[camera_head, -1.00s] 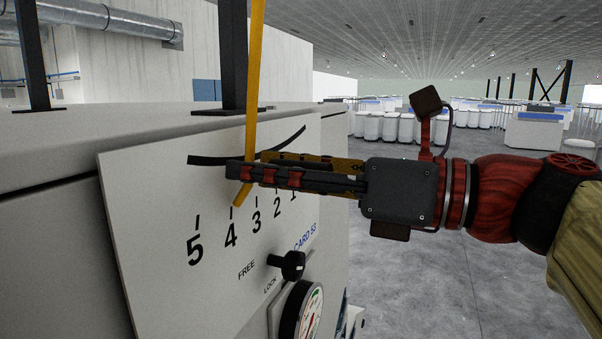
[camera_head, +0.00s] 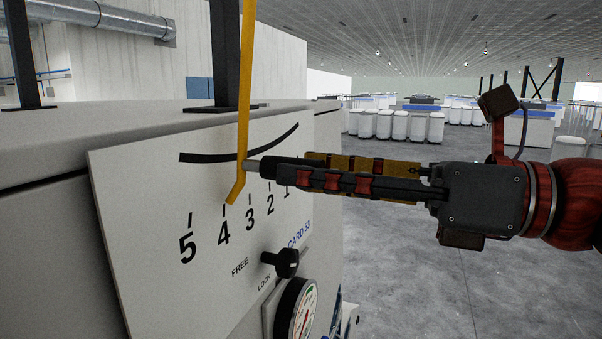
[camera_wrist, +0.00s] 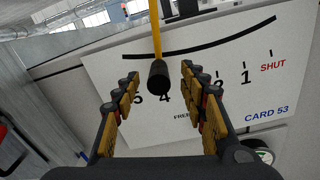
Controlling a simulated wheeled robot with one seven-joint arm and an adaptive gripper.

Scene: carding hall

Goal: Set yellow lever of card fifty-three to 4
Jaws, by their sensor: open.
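The yellow lever (camera_head: 245,85) hangs down over the white scale plate (camera_head: 150,230) marked CARD 53. Its bent lower tip is at the 4 mark in the head view. A dark cylindrical handle (camera_head: 280,168) sticks out from the lever toward me; its end (camera_wrist: 158,77) also shows in the wrist view. My gripper (camera_wrist: 160,84) is open, with the handle's end seen between its fingers and a gap on both sides. In the head view my gripper (camera_head: 290,172) has its fingertips beside the handle's outer part. A black FREE/LOCK knob (camera_head: 281,262) sits below the numbers.
A round gauge (camera_head: 296,310) is mounted below the knob. Dark posts (camera_head: 224,55) stand on the machine's top. Open grey floor (camera_head: 410,250) lies to the right, with white cans (camera_head: 395,125) far behind.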

